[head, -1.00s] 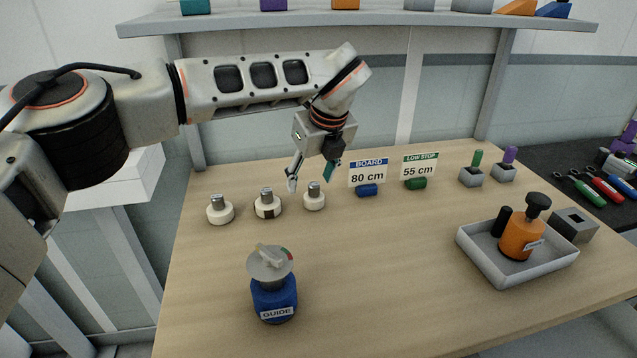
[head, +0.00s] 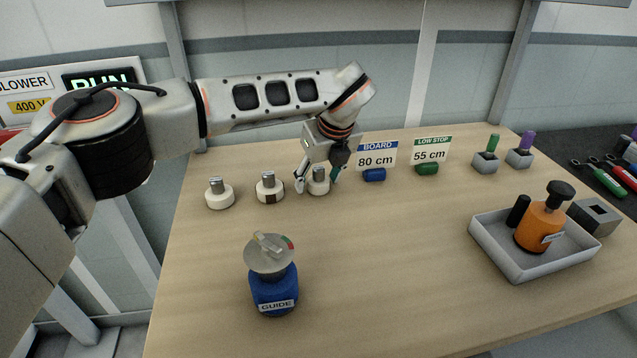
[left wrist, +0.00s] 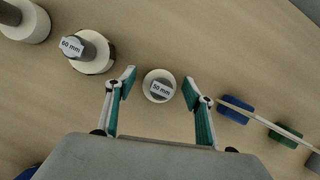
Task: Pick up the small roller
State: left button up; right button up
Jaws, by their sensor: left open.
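Three white rollers with grey top stubs stand in a row on the table. The small roller (head: 318,187), the rightmost of them, has a label reading 50 mm in the left wrist view (left wrist: 160,87). The middle roller (head: 268,191) reads 60 mm in the left wrist view (left wrist: 91,54). The left roller (head: 220,198) is the widest-set to the left, its label not legible. My left gripper (head: 319,177) points down at the small roller, open, with one finger on either side of it. Gaps show between the fingers and the roller in the left wrist view. My right gripper is out of view.
A blue block (head: 374,175) and a green block (head: 427,169) with height signs stand right of the small roller. A blue GUIDE device (head: 273,290) stands at the front. A grey tray (head: 493,253) holds an orange device (head: 541,226). The middle of the table is clear.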

pick_arm(q)
jog(key=shift+r, duration=0.2)
jog(key=c, duration=1.3)
jog(key=shift+o, duration=0.2)
